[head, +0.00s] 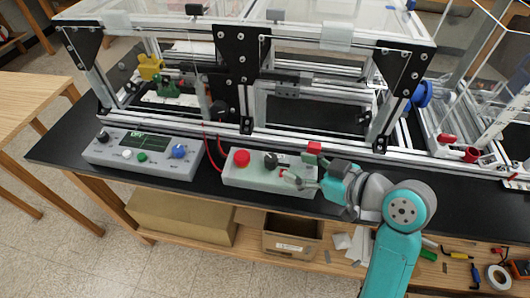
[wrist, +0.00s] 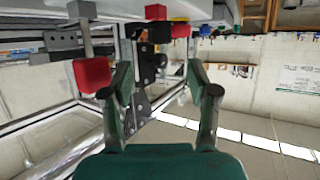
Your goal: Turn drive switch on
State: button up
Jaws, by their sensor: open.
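The grey control box (head: 235,178) lies on the black bench top in the head view. It carries a round red button (head: 241,157) and a black knob (head: 271,160). A red block-shaped part (head: 314,147) shows at its right end, just above my arm. I cannot tell which control is the drive switch. My gripper (head: 296,181) is over the right part of the box, to the right of and below the black knob in the picture. In the wrist view my gripper (wrist: 160,72) has its fingers wide apart with nothing between them. A red block (wrist: 92,74) shows beyond the left finger.
An aluminium extrusion frame (head: 245,128) with black plates stands behind the box. A grey panel with a screen (head: 144,142) and a blue knob is to its left. Cardboard boxes (head: 180,216) and loose tools lie on the shelf below.

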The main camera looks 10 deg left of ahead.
aim_at(274, 160)
jog(key=x, duration=0.9)
jog(key=shift+w+a+f, duration=0.1)
jog(key=shift+w+a, duration=0.05)
jog(key=shift+a, duration=0.05)
grip_shut()
